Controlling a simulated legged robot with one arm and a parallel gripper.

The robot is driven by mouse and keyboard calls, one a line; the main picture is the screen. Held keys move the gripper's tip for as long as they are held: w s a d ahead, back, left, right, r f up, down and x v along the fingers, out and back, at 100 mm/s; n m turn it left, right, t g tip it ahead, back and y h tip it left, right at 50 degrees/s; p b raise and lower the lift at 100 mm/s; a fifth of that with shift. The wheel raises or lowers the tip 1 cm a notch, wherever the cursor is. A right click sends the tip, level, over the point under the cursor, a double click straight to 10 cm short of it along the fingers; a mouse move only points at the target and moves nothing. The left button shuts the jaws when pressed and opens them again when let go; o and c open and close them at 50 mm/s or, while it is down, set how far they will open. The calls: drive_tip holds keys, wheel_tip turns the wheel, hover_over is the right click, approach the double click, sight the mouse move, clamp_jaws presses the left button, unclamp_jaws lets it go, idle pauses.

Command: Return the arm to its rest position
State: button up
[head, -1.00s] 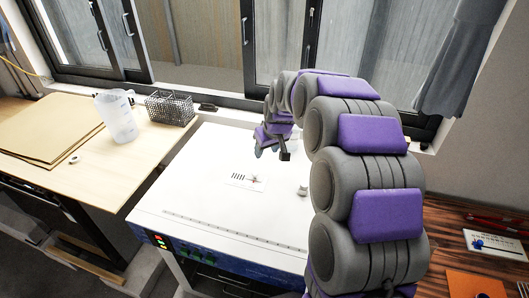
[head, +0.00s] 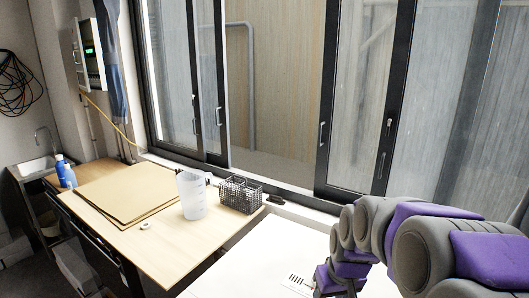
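My arm (head: 420,245), grey with purple pads, arches in from the right edge of the head view. Its far end bends down over the white top of the drying oven (head: 245,262). My gripper lies at or below the bottom edge of the picture, behind the arm links, and its fingers cannot be made out. Only part of the oven top shows, with a small dark vent mark (head: 296,280) near the arm's end. The oven's front panel is out of view.
A wooden table (head: 165,255) stands left of the oven. It bears a clear measuring jug (head: 192,195), a black wire basket (head: 240,194) and brown cardboard sheets (head: 130,193). Blue bottles (head: 66,172) and a sink (head: 38,167) are at far left. Windows (head: 270,90) line the back.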

drive_tip(key=s+a+f+m+g+h, duration=0.1)
drive_tip(key=s+g, duration=0.2)
drive_tip(key=s, duration=2.5)
drive_tip(key=shift+s+f+m+g, duration=0.2)
drive_tip(key=shift+f+m+g, duration=0.1)
drive_tip(key=shift+m+g, duration=0.1)
drive_tip(key=shift+f, duration=0.1)
